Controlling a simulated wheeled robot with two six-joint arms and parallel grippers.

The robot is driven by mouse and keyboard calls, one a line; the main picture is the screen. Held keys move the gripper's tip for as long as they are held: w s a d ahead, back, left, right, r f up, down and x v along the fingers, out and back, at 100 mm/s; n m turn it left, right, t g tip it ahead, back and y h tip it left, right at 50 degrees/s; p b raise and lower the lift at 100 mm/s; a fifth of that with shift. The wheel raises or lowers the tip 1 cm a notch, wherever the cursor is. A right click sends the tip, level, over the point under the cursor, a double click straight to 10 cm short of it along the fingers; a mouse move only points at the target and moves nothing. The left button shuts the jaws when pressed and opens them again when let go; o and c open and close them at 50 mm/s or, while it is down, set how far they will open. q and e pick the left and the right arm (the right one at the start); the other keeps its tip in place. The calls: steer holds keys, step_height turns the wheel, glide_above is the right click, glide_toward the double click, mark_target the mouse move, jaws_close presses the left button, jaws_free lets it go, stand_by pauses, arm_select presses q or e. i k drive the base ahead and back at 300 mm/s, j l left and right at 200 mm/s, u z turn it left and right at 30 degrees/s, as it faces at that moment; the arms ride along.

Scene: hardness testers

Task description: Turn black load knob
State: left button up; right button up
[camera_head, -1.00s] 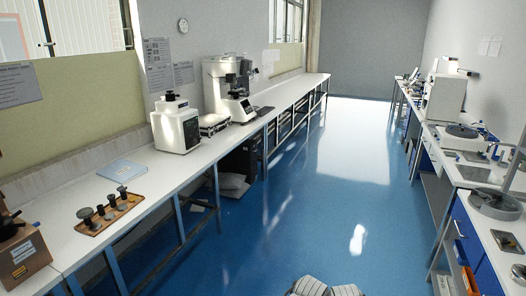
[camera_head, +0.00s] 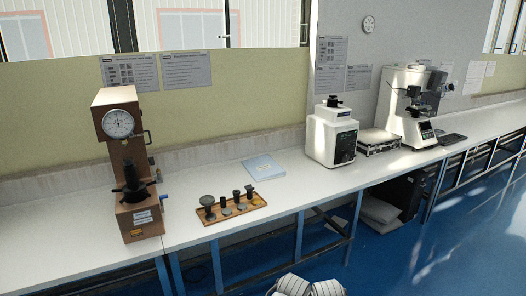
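A brown hardness tester (camera_head: 127,165) with a round dial (camera_head: 118,124) stands upright on the left part of the white bench. Dark levers (camera_head: 147,139) stick out on its right side, and a blue handle (camera_head: 166,198) sits low on that side. A white boxy tester (camera_head: 331,140) farther right has a black knob-like part (camera_head: 334,101) on top. I cannot tell which dark part is the black load knob; none is clearly readable as a load knob at this size. Neither of my grippers is in view.
A wooden tray (camera_head: 254,207) with several dark pieces and a light blue booklet (camera_head: 264,167) lie between the testers. A larger white machine (camera_head: 409,108) stands farther right. Blue floor (camera_head: 400,268) is open in front of the bench.

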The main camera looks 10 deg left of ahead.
mark_target(151, 160)
steer(key=i+l+u, duration=0.2)
steer(key=u, duration=0.2)
steer(key=i+l+u, duration=0.2)
steer(key=u, duration=0.15)
steer(key=i+l+u, duration=0.15)
steer(key=l+u, duration=0.25)
steer(key=i+l+u, duration=0.1)
steer(key=l+u, duration=0.3)
steer(key=i+l+u, duration=0.1)
steer(key=l+u, duration=0.15)
steer(key=l, duration=0.2)
